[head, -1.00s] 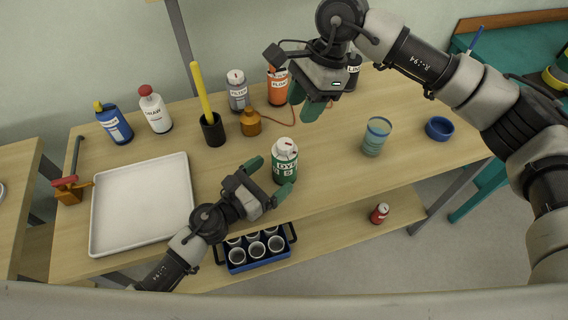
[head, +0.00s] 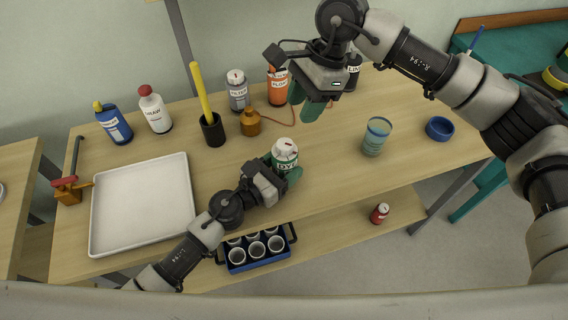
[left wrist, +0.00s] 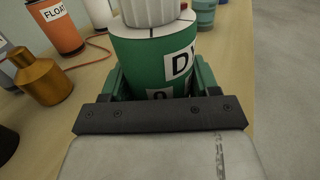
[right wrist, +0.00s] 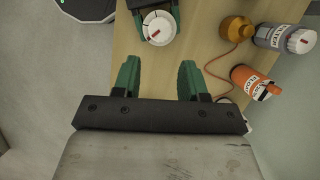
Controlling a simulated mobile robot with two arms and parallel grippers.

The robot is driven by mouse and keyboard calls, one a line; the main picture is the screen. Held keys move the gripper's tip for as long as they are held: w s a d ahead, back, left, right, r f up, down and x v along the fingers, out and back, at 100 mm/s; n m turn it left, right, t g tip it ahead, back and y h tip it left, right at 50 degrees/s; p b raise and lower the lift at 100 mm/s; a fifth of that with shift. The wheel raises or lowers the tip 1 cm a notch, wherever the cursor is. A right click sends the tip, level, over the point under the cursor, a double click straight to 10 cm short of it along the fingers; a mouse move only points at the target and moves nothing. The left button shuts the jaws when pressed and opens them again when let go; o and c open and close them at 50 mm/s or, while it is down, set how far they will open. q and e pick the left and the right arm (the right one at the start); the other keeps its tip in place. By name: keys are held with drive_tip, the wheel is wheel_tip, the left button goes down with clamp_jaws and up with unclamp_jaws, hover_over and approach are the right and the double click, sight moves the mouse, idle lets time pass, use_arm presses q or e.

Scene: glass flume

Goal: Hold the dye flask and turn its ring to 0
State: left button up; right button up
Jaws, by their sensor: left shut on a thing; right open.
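The dye flask (head: 284,156) is a green bottle with a white ring on top and a "DYE" label. It stands upright near the front edge of the wooden bench. My left gripper (head: 282,176) is shut on its body; the left wrist view shows the flask (left wrist: 152,62) between the green fingers. The white ring shows a red mark in the right wrist view (right wrist: 159,27); its number is too small to read. My right gripper (head: 312,104) is open and empty, above the bench behind and right of the flask. Its open fingers show in the right wrist view (right wrist: 160,80).
Behind the flask stand an amber bottle (head: 250,123), a grey filter bottle (head: 238,92) and an orange float bottle (head: 278,88). A blue-green cup (head: 375,138) and blue bowl (head: 439,128) stand right. A white tray (head: 142,207) lies left. A blue rack (head: 254,254) sits below.

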sight(285, 143)
drive_tip(key=shift+o, duration=1)
drive_tip(key=n, duration=0.2)
drive_tip(key=a+n+h, duration=0.1)
drive_tip(key=n, duration=0.2)
drive_tip(key=s+a+f+n, duration=0.1)
drive_tip(key=n, duration=0.2)
drive_tip(key=shift+a+t+h, duration=0.1)
drive_tip(key=shift+t+h, duration=0.3)
drive_tip(key=n, duration=0.3)
drive_tip(key=n+h, duration=0.1)
drive_tip(key=shift+s+a+f, duration=0.2)
drive_tip(key=shift+a+f, duration=0.15)
drive_tip(key=shift+a, duration=0.05)
drive_tip(key=n, duration=0.2)
drive_tip(key=n+t, duration=0.1)
drive_tip(key=n, duration=0.1)
drive_tip(key=shift+s+a+f+h, duration=0.15)
drive_tip(key=shift+a+f+h, duration=0.1)
drive_tip(key=shift+h, duration=0.15)
drive_tip(key=shift+f, duration=3.55)
